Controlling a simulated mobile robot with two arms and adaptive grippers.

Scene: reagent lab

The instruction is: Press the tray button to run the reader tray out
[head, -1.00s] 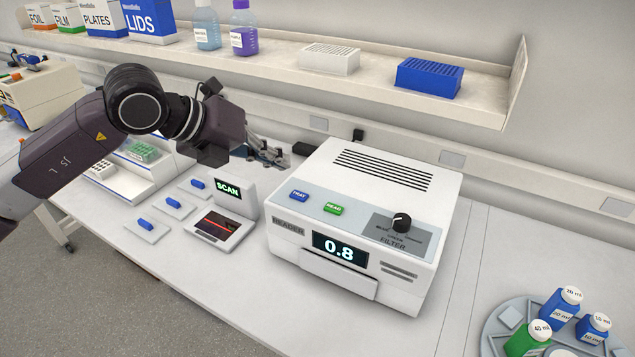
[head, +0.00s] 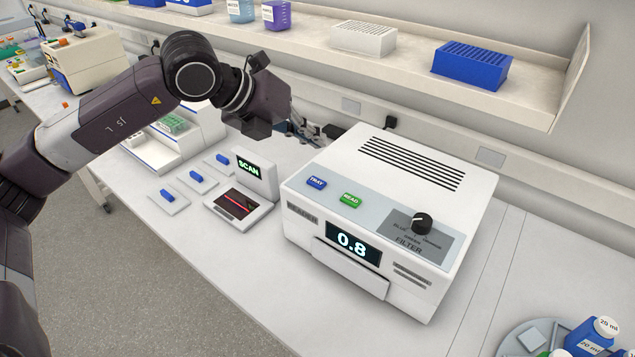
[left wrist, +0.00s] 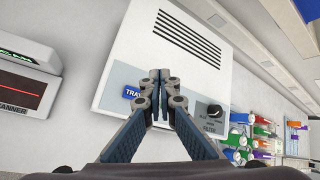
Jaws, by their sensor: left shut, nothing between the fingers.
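The blue TRAY button (head: 316,182) is on the sloped top panel of the white reader (head: 470,212), left of the green READ button (head: 351,200). The reader's display (head: 352,246) shows 0.8, and the tray front (head: 345,275) below it looks flush. My left gripper (left wrist: 160,78) is shut and empty. In the left wrist view the fingers overlap the reader's panel and cover part of the TRAY button (left wrist: 130,92); the READ button is hidden. I see no contact with the button.
A scanner (head: 249,168) with a lit SCAN screen stands left of the reader, with several small blue pieces on white plates beside it. A filter knob (head: 422,222) rises from the reader's right side. A shelf (head: 400,72) runs behind. A round tray (head: 512,345) with bottles is at lower right.

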